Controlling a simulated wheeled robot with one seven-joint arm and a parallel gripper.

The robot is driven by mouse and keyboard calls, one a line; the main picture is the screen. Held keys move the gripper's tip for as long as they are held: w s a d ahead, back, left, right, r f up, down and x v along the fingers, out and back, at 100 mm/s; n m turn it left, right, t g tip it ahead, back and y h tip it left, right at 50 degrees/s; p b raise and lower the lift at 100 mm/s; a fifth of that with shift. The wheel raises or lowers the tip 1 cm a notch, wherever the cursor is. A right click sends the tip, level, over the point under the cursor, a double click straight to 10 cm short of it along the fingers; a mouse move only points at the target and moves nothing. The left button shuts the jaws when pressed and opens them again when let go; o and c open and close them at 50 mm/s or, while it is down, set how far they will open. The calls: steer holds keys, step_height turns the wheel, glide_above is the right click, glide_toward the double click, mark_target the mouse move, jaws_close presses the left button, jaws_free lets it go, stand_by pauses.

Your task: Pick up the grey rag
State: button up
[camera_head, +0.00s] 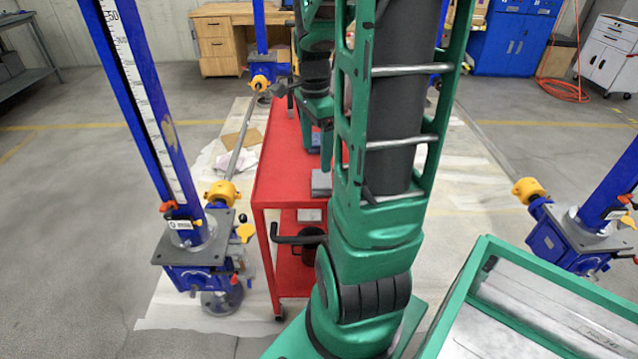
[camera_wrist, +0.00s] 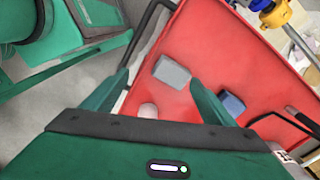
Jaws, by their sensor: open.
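A small grey folded thing, which I take for the grey rag (camera_wrist: 172,73), lies flat on the red cart top (camera_wrist: 200,35) in the wrist view. In the head view the rag (camera_head: 321,182) shows near the cart's front edge, partly hidden by my arm. My gripper (camera_wrist: 159,76) is open and empty. Its two green fingers reach over the cart, and the rag appears between and just beyond their tips. The height gap between fingers and rag is hard to tell.
A blue-grey block (camera_wrist: 232,103) and a pale rounded thing (camera_wrist: 148,110) lie near the rag. The cart's dark handle (camera_head: 300,239) sticks out at its front. Blue screw jacks (camera_head: 195,245) stand around the cart. Floor at the left is clear.

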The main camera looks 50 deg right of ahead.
steer(key=w+d+f+m, duration=0.2)
steer(key=d+m, duration=0.2)
glide_above(320, 178)
steer(key=shift+m, duration=0.4)
steer(key=f, duration=0.5)
steer(key=shift+w+a+f, duration=0.15)
steer(key=shift+w+f, duration=0.1)
steer(key=shift+f, duration=0.05)
steer(key=shift+s+f, duration=0.15)
steer(key=shift+f, duration=1.25)
steer(key=shift+s+f, duration=0.1)
steer(key=shift+f, duration=1.25)
steer(key=c, duration=0.7)
